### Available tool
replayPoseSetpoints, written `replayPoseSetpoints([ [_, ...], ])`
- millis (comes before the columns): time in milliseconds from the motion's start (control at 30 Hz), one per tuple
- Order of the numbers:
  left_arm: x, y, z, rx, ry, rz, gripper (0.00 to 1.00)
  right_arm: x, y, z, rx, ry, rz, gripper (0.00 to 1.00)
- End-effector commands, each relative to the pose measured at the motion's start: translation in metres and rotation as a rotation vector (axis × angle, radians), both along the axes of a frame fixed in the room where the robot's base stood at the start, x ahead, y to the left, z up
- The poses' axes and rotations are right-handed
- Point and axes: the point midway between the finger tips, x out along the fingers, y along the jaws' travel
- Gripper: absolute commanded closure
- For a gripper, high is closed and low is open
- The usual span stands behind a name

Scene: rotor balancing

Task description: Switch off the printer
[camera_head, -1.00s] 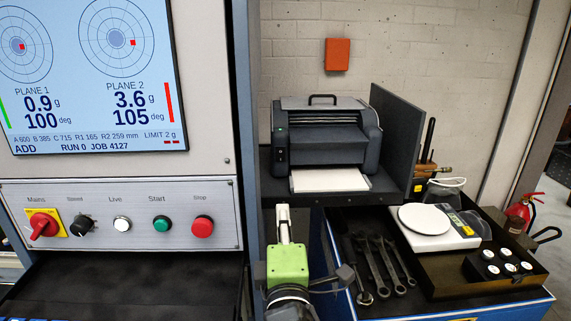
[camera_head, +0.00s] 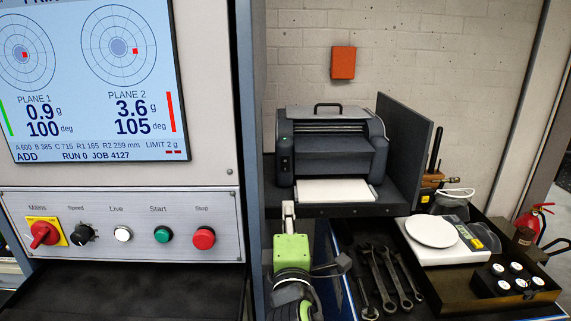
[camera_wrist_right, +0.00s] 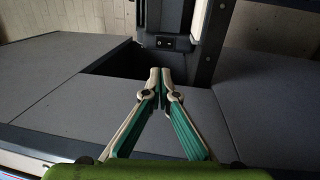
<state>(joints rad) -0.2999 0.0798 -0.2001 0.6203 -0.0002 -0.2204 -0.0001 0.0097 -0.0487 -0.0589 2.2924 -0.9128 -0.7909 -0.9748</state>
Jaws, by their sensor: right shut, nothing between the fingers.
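The dark grey printer (camera_head: 335,158) stands on a shelf, with a white sheet (camera_head: 335,190) coming out at its front. A small control panel (camera_head: 286,152) with a green light is at its left front. My right gripper (camera_head: 288,207) is shut and empty, pointing up in front of and below the printer's left front corner. In the right wrist view my shut fingertips (camera_wrist_right: 160,72) sit below a dark part of the printer with a small switch panel (camera_wrist_right: 166,42), apparently apart from it. My left gripper is out of view.
A machine cabinet with a screen and a button panel (camera_head: 120,228) stands at the left, its edge close to my right arm. A dark upright panel (camera_head: 403,150) borders the printer's right. Wrenches (camera_head: 385,275) and a scale (camera_head: 440,240) lie at the lower right.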

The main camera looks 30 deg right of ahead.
Motion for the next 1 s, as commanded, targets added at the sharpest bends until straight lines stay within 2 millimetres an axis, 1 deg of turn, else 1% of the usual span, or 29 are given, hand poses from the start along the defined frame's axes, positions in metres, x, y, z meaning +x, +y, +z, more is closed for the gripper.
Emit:
replayPoseSetpoints([
  [33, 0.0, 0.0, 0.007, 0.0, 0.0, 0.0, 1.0, 0.01, -0.006, 0.006, -0.004, -0.001, 0.0, 1.0],
  [67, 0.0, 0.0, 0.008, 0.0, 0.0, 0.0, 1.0, 0.016, -0.009, 0.007, -0.003, -0.002, 0.0, 1.0],
  [400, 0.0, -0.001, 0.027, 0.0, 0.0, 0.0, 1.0, 0.079, -0.048, 0.015, -0.002, -0.001, 0.0, 1.0],
  [600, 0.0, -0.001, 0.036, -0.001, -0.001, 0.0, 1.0, 0.113, -0.069, 0.019, -0.001, 0.0, 0.0, 1.0],
  [800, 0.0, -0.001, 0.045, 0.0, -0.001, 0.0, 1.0, 0.138, -0.085, 0.022, 0.0, 0.0, 0.0, 1.0],
  [1000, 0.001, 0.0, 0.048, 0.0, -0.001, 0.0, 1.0, 0.151, -0.092, 0.022, 0.0, 0.0, 0.0, 1.0],
])
